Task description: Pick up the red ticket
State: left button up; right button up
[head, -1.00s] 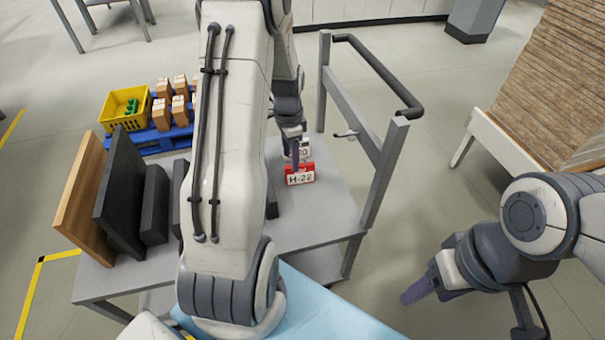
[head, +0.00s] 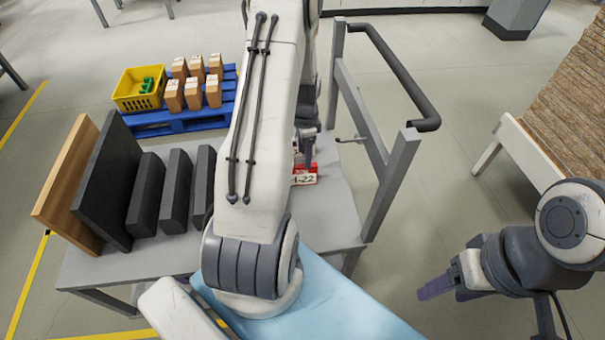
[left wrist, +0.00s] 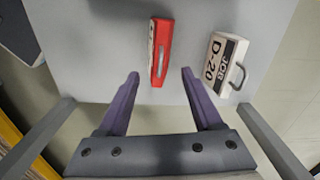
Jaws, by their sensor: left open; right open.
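The red ticket (head: 304,175) stands on the grey cart top, its white front label ending in "22" partly hidden by my left arm in the head view. In the left wrist view the red ticket (left wrist: 162,52) shows from above, between and just beyond the fingertips. My left gripper (left wrist: 159,74) is open and empty above the cart; it also shows in the head view (head: 306,160). My right gripper (head: 436,288) is open and empty, off to the right over the floor.
A white ticket marked D-20 (left wrist: 224,62) stands right of the red one. Several dark boards (head: 145,195) and a wooden board (head: 67,187) stand on the cart (head: 325,215). The cart's handle frame (head: 392,180) rises right of my left gripper.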

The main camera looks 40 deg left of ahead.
aim_at(301, 170)
pick_arm(q)
jog(key=f, duration=0.4)
jog(key=shift+w+d+f, duration=0.2)
jog(key=shift+d+f, duration=0.1)
jog(key=shift+f, duration=0.05)
grip_shut()
dwell(1.1)
